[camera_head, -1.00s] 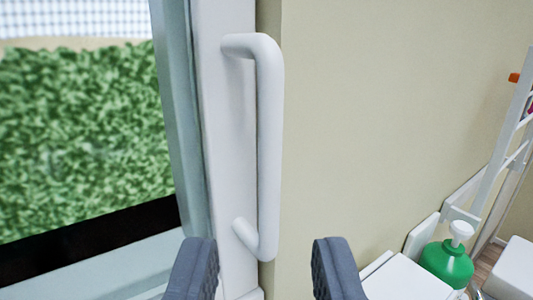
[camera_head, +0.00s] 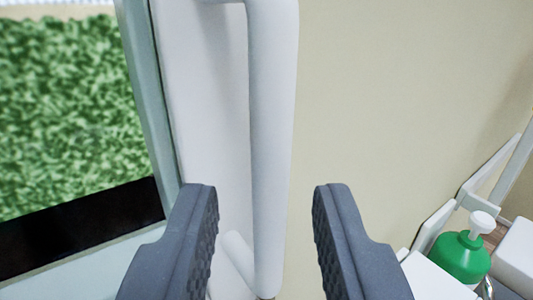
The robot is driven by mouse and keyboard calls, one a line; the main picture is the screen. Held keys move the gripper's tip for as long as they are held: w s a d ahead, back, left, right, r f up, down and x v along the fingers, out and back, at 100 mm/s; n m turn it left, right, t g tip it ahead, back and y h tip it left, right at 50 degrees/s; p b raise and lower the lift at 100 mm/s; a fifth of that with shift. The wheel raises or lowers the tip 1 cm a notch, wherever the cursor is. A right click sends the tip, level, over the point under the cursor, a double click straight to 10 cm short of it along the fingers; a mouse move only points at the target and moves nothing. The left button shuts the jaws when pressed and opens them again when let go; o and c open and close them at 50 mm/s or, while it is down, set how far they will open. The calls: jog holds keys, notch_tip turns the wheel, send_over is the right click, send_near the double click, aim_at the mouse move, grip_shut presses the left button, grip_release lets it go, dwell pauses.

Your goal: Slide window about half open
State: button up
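The window (camera_head: 143,90) is at the left, with a pale frame and glass showing green foliage outside. Its white vertical bar handle (camera_head: 272,130) stands on the white frame strip in the middle of the view; its top end is cut off by the picture edge. My gripper (camera_head: 266,190) is open and empty. Its two dark fingers appear on either side of the lower part of the handle, the handle nearer the left finger. I see no contact, and I cannot tell whether the fingertips reach as deep as the bar.
A plain beige wall (camera_head: 400,100) fills the area right of the handle. At the lower right are a green bottle with a white pump (camera_head: 461,256), a white surface (camera_head: 435,278) and a white frame leaning by the wall (camera_head: 490,180).

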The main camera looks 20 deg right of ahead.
aim_at(269, 209)
jog(key=shift+w+d+f, duration=0.1)
jog(key=shift+w+d, duration=0.1)
jog(key=shift+w, duration=0.1)
jog(key=shift+w+d+r+p, duration=0.2)
jog(key=shift+w+d+p, duration=0.1)
jog(key=shift+w+p, duration=0.5)
jog(key=shift+w+d+f+p, duration=0.1)
jog(key=shift+w+f+p, duration=0.05)
jog(key=shift+w+p, duration=0.4)
jog(key=shift+f, duration=0.1)
grip_shut()
